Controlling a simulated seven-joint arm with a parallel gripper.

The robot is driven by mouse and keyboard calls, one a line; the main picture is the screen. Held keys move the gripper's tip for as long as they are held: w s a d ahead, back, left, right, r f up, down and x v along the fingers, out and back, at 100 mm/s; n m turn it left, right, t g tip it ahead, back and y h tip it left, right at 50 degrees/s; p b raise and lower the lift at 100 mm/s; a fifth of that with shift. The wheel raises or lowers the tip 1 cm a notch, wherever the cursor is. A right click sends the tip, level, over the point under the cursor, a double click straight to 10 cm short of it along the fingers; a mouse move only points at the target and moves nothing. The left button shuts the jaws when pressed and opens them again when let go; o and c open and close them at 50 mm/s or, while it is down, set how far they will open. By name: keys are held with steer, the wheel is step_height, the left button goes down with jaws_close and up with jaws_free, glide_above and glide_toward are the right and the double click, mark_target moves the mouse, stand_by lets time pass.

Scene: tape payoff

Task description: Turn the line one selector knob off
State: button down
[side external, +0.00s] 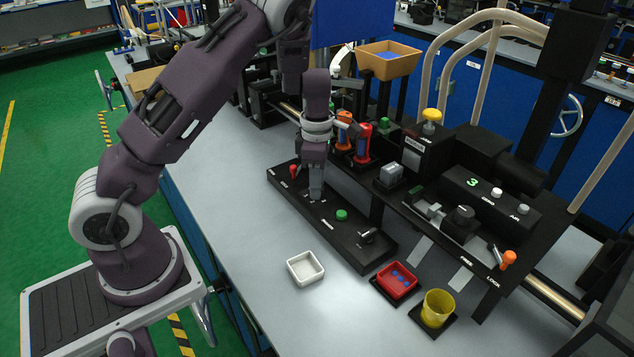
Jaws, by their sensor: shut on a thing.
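A long black control panel (330,236) lies on the grey bench. It carries a red control (293,171) at its far left end, a green button (341,215), and a black knob with a pale mark (367,236) near its right end. My gripper (316,195) points down at the panel between the red control and the green button. Its fingers are shut on a selector knob there, which they hide almost wholly. I cannot read the knob's angle or the small panel labels.
A white tray (305,268), a red tray with blue pieces (396,281) and a yellow cup (437,308) stand in front. Red and orange cylinders and a black machine with a yellow knob (431,116) stand close behind. The bench's left front is clear.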

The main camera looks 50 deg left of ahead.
steer(key=m, duration=0.5)
steer(key=shift+m, duration=0.3)
steer(key=m, duration=1)
steer(key=shift+m, duration=0.4)
steer(key=m, duration=0.4)
steer(key=shift+m, duration=0.7)
steer(key=c, duration=1.1)
jaws_free()
steer(key=shift+r, duration=0.15)
